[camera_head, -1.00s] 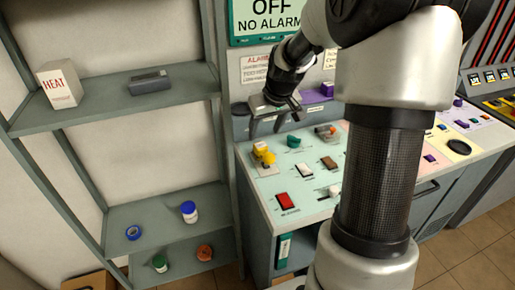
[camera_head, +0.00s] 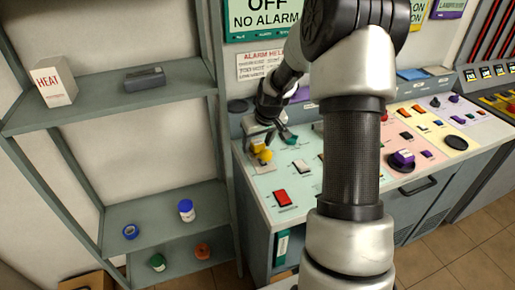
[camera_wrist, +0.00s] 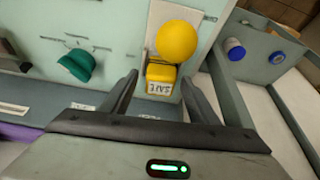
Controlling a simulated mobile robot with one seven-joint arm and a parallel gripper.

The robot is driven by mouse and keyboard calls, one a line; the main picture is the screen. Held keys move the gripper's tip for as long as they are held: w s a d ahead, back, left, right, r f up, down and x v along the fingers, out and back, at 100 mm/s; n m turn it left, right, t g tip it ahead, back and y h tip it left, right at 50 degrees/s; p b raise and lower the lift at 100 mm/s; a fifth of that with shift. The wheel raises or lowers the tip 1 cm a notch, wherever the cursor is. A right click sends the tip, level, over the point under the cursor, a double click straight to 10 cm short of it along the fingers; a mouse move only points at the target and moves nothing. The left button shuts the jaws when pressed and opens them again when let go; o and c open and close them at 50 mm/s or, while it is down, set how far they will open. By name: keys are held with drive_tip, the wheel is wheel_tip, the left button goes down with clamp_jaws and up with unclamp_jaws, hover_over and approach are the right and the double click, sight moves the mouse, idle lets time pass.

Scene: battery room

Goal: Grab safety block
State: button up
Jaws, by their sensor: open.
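The safety block is a small yellow block with a white label (camera_wrist: 161,82), seen in the wrist view right beside a round yellow knob (camera_wrist: 177,40). In the head view the yellow block (camera_head: 257,147) is at the back left of the control desk, with the knob (camera_head: 265,156) in front of it. My gripper (camera_wrist: 160,76) is open, with one finger on each side of the block in the wrist view. I cannot tell if the fingers touch it. In the head view my gripper (camera_head: 268,137) is just above and behind the block, partly hiding it.
A teal knob (camera_wrist: 77,65) stands on the desk beside my gripper. A red switch (camera_head: 283,198) is nearer the desk's front. Grey shelves (camera_head: 165,212) with small jars stand at the left. A wall with signs (camera_head: 264,63) rises close behind the desk.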

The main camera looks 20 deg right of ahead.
drive_tip(key=c, duration=1.2)
drive_tip(key=shift+o, duration=0.2)
drive_tip(key=shift+r, duration=0.1)
